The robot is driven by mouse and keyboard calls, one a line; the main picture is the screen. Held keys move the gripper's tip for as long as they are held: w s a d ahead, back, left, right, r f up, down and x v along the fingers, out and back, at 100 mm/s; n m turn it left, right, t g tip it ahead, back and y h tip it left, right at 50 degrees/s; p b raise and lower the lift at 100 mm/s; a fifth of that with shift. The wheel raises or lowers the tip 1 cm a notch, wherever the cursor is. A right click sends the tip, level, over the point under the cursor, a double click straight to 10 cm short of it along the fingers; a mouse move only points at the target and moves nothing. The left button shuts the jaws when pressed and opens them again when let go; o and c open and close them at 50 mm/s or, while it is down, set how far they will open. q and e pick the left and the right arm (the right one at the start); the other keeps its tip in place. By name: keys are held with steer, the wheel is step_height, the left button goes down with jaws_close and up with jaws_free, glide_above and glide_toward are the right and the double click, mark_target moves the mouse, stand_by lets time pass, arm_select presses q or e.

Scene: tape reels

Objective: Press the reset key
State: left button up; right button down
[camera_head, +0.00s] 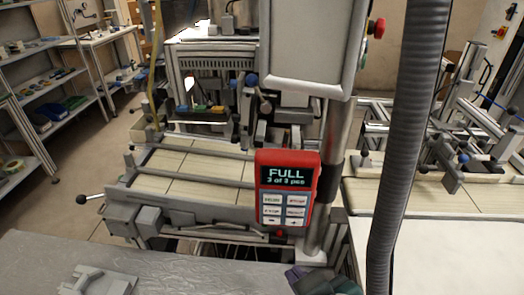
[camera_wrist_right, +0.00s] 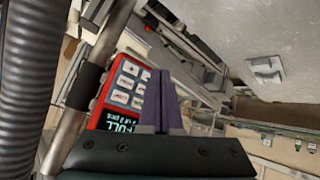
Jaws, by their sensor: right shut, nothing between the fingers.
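A red handheld-style control box (camera_head: 287,188) hangs upright at the front of the machine. Its dark screen (camera_head: 286,177) reads "FULL" and "3 of 3 pcs". Below the screen are several pale keys in two columns. Their small labels are blurred, and I cannot tell for sure which is the reset key. The box also shows, tilted, in the right wrist view (camera_wrist_right: 122,90), partly hidden by my fingers. My right gripper (camera_head: 297,272), with purple fingers, is low, below the box and apart from it; it is shut and empty (camera_wrist_right: 160,75). My left gripper is not in view.
A metal post (camera_head: 328,190) stands just right of the box. A thick grey ribbed hose (camera_head: 397,150) runs down further right. A grey panel (camera_head: 312,45) hangs above. A grey table (camera_head: 190,275) with a small fixture (camera_head: 98,281) lies at the front left.

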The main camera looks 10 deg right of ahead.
mark_target(295, 212)
steer(key=w+d+b, duration=0.2)
steer(key=w, duration=0.6)
steer(key=shift+w+d, duration=0.25)
stand_by(0.8)
stand_by(0.8)
steer(key=shift+w, duration=0.1)
stand_by(0.3)
steer(key=shift+w+d, duration=0.1)
steer(key=shift+w, duration=0.2)
